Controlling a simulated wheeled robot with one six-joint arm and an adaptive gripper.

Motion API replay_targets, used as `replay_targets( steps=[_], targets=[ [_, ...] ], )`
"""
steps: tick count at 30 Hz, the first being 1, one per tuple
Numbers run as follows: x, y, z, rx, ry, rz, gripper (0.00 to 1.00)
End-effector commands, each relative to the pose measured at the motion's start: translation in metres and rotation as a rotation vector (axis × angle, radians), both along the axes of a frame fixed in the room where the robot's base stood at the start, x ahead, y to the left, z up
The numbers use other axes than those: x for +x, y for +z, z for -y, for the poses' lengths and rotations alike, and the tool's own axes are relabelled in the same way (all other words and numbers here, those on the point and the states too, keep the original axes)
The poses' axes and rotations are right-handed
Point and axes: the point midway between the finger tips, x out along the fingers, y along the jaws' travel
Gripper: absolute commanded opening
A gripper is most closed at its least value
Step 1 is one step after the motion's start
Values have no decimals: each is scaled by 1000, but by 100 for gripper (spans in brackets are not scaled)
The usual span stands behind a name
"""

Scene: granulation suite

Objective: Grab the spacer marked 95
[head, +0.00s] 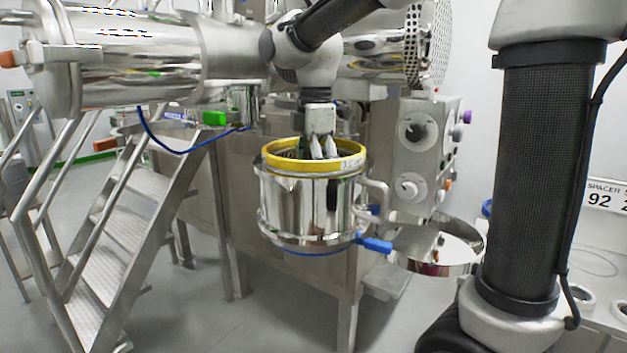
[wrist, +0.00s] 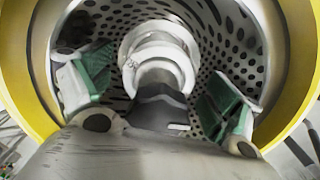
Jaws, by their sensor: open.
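My gripper (head: 320,147) points down into the open top of a steel housing with a yellow rim (head: 309,168). In the wrist view my gripper (wrist: 154,92) is open, with its green-padded fingers apart at left and right inside the housing. Between and beyond them, a pale metal ring-shaped part (wrist: 181,66) sits around the centre of the perforated screen (wrist: 222,50). It may be a spacer. A faint mark shows on its left side, but I cannot read it. No 95 is readable in either view. The fingers do not visibly touch the ring.
The yellow rim also surrounds my fingers in the wrist view (wrist: 298,60). A control panel (head: 428,150) and a round steel tray (head: 437,247) stand right of the housing. A spacer sign showing 92 (head: 603,197) is at the right edge. Metal stairs (head: 122,240) stand left.

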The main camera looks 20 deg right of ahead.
Motion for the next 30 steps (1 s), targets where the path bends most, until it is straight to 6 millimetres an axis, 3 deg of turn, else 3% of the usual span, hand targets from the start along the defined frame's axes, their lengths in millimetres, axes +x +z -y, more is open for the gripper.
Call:
replay_targets(
  steps=[6, 12, 15, 24, 30],
  targets=[
    [0, 0, 0, 0, 0, 1, 89],
    [0, 0, 0, 0, 0, 1, 53],
    [0, 0, 0, 0, 0, 1, 39],
    [1, 4, 0, 1, 0, 2, 39],
    [1, 38, 0, 2, 0, 5, 39]
  ],
)
